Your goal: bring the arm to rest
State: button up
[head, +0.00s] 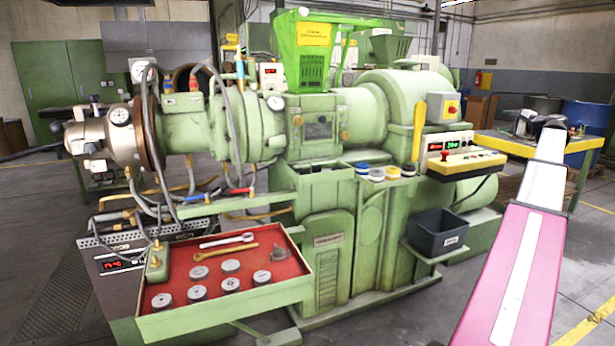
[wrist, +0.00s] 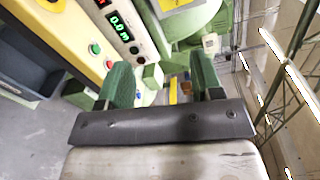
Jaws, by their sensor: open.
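My gripper (wrist: 161,82) shows in the wrist view with its two green fingers apart and nothing between them. Beyond the fingers is the light green body of the extruder. The yellow-edged control panel (wrist: 88,35), with a lit green display and buttons, is at the upper left of that view, tilted. In the head view my pink and white arm reaches up along the right side, to the right of the extruder (head: 365,125).
A dark bin (head: 437,232) sits on the extruder's right side. Grey floor is open at the lower right.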

jog(key=s+a+f+n+g, duration=0.2)
jog(key=a+f+n+g, duration=0.15)
jog(key=a+f, duration=1.3)
jog(key=s+a+f+n+g, duration=0.25)
jog(key=a+f+g, duration=0.25)
jog(key=a+f, duration=1.15)
jog(key=s+a+f+n+g+h, duration=0.1)
jog(key=s+a+f+n+g, duration=0.1)
jog(key=s+a+f, duration=0.4)
jog(key=s+a+f+n+g+h, duration=0.2)
jog(key=s+a+f, duration=0.2)
jog(key=a+f, duration=0.4)
jog(key=s+a+f+n+g+h, duration=0.1)
jog(key=s+a+f+n+h, duration=0.1)
jog(key=s, duration=0.6)
jog(key=s+a+f+n+g+h, duration=0.1)
jog(key=s+a+f+n+g, duration=0.1)
jog(key=s+a+f, duration=0.4)
jog(key=s+a+n, duration=0.1)
jog(key=s+a, duration=0.2)
jog(key=shift+s+f+n+h, duration=0.15)
jog(key=shift+s+n+h, duration=0.1)
jog(key=shift+n+h, duration=0.15)
